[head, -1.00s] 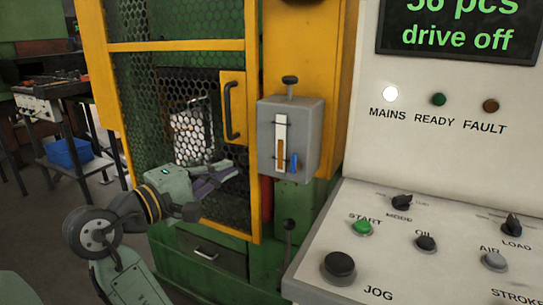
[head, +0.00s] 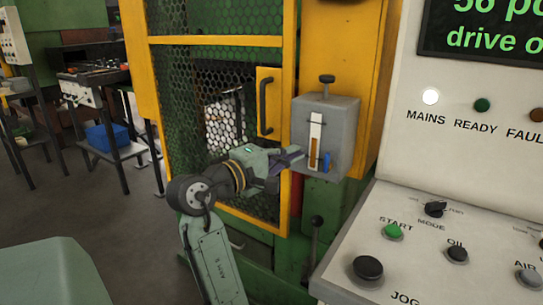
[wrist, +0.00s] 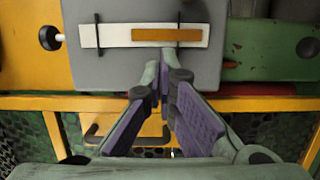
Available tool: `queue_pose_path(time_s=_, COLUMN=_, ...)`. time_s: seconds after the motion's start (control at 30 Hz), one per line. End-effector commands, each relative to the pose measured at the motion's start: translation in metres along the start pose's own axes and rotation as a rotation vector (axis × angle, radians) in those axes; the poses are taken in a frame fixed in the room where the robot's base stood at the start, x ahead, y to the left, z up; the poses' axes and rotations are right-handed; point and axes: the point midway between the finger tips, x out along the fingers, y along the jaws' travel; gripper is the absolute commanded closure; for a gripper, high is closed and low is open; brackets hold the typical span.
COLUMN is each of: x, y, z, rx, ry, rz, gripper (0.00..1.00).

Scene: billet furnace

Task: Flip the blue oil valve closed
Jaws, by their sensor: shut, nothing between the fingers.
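The blue oil valve (head: 327,162) is a small upright lever low on the front of the grey oil box (head: 343,118), right of the white gauge strip (head: 315,135) with its orange-brown column. My gripper (head: 297,156) is at the box's lower left, left of the valve; whether it touches the box is unclear. In the wrist view my gripper's purple-padded fingers (wrist: 166,75) meet at the tips with nothing between them, just below the gauge strip (wrist: 115,35). The blue valve does not show in the wrist view.
A yellow-framed mesh door with a black handle (head: 265,106) stands left of the box. A dark lever (head: 316,235) rises below it. The sloping control panel (head: 420,265) with knobs and buttons is close on the right. Open floor lies left.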

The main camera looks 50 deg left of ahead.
Motion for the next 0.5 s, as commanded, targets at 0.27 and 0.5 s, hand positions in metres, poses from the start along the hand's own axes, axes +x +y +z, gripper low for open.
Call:
queue_pose_path(time_s=0.27, x=0.011, y=0.000, z=0.033, rx=0.000, ry=0.000, rz=-0.001, gripper=1.00)
queue_pose_path(time_s=0.5, x=0.013, y=0.000, z=0.039, rx=0.000, ry=0.000, rz=0.000, gripper=1.00)
